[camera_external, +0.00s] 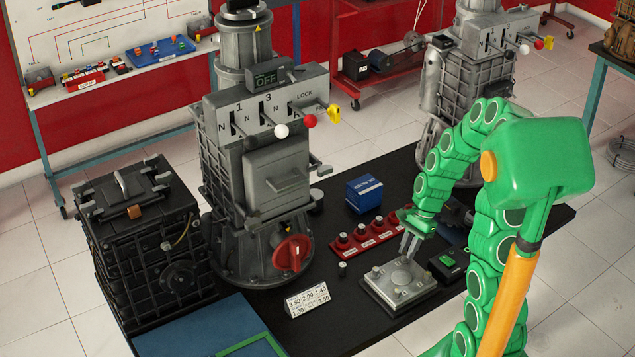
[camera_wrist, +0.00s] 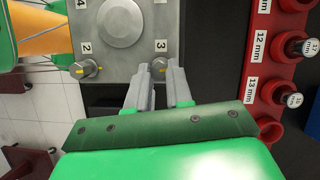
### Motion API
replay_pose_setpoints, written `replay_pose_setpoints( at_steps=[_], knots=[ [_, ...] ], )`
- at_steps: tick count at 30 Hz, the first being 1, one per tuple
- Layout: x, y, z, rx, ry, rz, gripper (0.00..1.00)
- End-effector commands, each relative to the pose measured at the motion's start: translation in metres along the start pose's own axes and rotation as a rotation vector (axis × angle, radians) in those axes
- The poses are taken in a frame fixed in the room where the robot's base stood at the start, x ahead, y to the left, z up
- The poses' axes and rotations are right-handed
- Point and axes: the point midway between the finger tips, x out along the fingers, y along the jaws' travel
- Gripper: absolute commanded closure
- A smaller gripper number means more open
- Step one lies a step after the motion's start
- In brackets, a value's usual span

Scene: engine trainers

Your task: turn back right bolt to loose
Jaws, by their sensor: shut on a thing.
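The grey metal plate (camera_external: 385,294) lies on the black table with a round raised boss in its middle. In the wrist view the plate (camera_wrist: 97,48) has numbers by its corners. A bolt (camera_wrist: 90,68) with a yellow mark sits by number 2. My gripper (camera_external: 406,248) points down at the plate's back corner. In the wrist view my gripper (camera_wrist: 160,68) is at the corner by number 3, its fingers close together on the bolt there. The fingers mostly hide that bolt, and its turn angle cannot be read.
A small black socket (camera_external: 342,268) stands on the table left of the plate, near a white number card (camera_external: 307,300). A black box with a green display (camera_external: 447,262) is right of the plate.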

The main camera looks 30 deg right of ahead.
Motion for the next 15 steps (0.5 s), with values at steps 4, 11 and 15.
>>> replay_pose_setpoints(
  at_steps=[4,11,15],
  knots=[
    [0.0001,-0.0018,0.0002,-0.115,0.001,0.048,1.0],
    [0.0004,-0.0046,0.0002,-0.318,0.002,0.132,1.0],
    [0.0012,-0.0054,0.001,-0.44,0.001,0.183,1.0]
  ],
)
